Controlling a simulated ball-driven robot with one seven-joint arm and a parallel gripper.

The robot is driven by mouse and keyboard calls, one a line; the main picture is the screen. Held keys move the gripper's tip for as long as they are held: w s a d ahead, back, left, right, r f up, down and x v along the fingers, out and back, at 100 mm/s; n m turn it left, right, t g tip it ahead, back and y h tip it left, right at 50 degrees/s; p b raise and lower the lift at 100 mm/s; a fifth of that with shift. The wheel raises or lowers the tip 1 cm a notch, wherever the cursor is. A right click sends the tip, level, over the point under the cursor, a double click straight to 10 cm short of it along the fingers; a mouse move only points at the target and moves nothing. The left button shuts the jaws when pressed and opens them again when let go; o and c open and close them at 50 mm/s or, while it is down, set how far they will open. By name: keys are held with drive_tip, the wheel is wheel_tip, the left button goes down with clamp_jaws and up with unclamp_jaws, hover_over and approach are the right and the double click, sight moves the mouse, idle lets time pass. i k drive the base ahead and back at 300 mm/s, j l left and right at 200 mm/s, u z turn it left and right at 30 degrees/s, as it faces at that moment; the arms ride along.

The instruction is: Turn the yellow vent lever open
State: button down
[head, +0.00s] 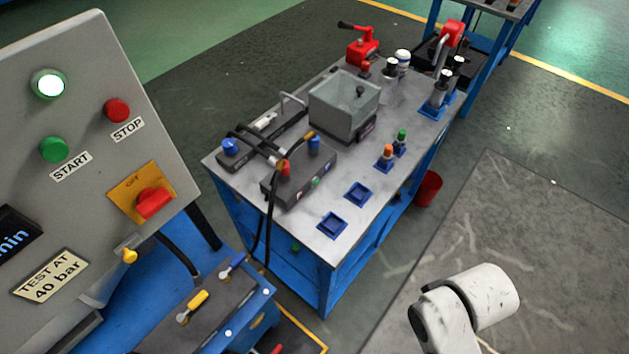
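The yellow lever (195,304) sits on the dark top of a valve block (165,345) at the bottom, left of centre. It lies slantwise, its lower-left end at a small pale pivot. A blue lever (232,266) lies on the same block, to its upper right. Whether the yellow lever stands open or shut I cannot tell. My arm shows as white, scuffed links at the lower right, well apart from the levers. My gripper is not in view.
A tilted grey control panel (95,130) stands at the left, over part of the blue bench. A blue-framed table (300,240) with hoses, a grey bin (345,98) and fittings fills the middle. A red bucket (428,189) stands beside it. Floor at right is clear.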

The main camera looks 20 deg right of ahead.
sight(181, 317)
drive_tip(key=i+u, duration=0.2)
drive_tip(key=u, duration=0.3)
drive_tip(key=i+u, duration=0.15)
drive_tip(key=u, duration=0.35)
